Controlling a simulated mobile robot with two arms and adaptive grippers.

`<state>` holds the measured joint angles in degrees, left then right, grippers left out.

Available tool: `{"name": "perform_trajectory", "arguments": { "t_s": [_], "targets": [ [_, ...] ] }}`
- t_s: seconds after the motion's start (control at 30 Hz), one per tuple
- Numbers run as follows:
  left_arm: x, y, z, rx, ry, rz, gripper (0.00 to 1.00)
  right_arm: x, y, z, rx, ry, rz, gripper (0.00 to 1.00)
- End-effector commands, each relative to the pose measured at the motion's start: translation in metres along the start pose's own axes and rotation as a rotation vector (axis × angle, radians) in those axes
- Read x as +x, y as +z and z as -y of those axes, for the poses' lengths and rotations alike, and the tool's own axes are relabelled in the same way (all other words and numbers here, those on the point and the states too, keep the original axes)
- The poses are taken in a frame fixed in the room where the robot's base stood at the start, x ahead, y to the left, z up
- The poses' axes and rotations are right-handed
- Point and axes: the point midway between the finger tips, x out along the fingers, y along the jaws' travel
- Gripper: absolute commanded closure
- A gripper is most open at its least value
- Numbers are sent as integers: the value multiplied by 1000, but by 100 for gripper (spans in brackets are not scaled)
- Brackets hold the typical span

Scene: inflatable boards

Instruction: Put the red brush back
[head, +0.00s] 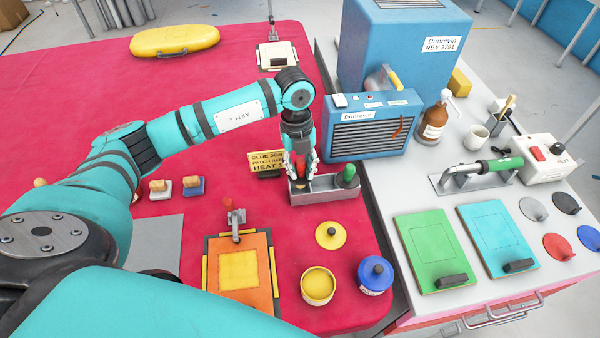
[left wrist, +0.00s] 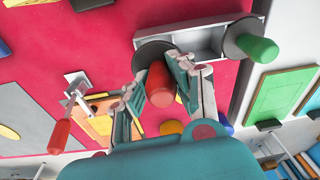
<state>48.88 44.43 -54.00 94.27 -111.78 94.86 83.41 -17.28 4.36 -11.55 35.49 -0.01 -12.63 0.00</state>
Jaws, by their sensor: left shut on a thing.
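The red brush (head: 301,167) is between the fingers of my left gripper (head: 302,176), which is shut on its handle. In the left wrist view the red handle (left wrist: 159,86) points toward the camera between the fingertips (left wrist: 158,82), with a dark round base beyond it. The brush is at the left end of the grey holder (head: 330,195); I cannot tell whether it touches the holder. The holder also shows in the left wrist view (left wrist: 203,38). The green brush (head: 347,175) stands at the holder's right end. My right gripper is not in view.
A sign (head: 264,163) stands left of the holder, and a blue heater box (head: 370,128) stands behind it. A yellow lid (head: 331,235), a yellow pot (head: 318,285) and a blue pot (head: 375,275) are in front. An orange board (head: 240,290) lies at front left.

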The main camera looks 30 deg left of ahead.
Motion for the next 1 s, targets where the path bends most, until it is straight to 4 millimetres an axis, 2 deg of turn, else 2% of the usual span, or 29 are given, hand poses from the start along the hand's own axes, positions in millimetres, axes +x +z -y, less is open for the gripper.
{"name": "perform_trajectory", "arguments": {
  "t_s": [0.23,0.8,0.83,1.0],
  "targets": [
    [30,2,-2,-1,4,-3,100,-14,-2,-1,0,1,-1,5],
    [43,3,-3,0,2,-1,100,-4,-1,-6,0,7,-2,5],
    [42,3,-3,0,2,-1,76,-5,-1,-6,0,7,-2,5],
    [42,3,-3,0,3,-2,55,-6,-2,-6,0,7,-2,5]
  ]
}}
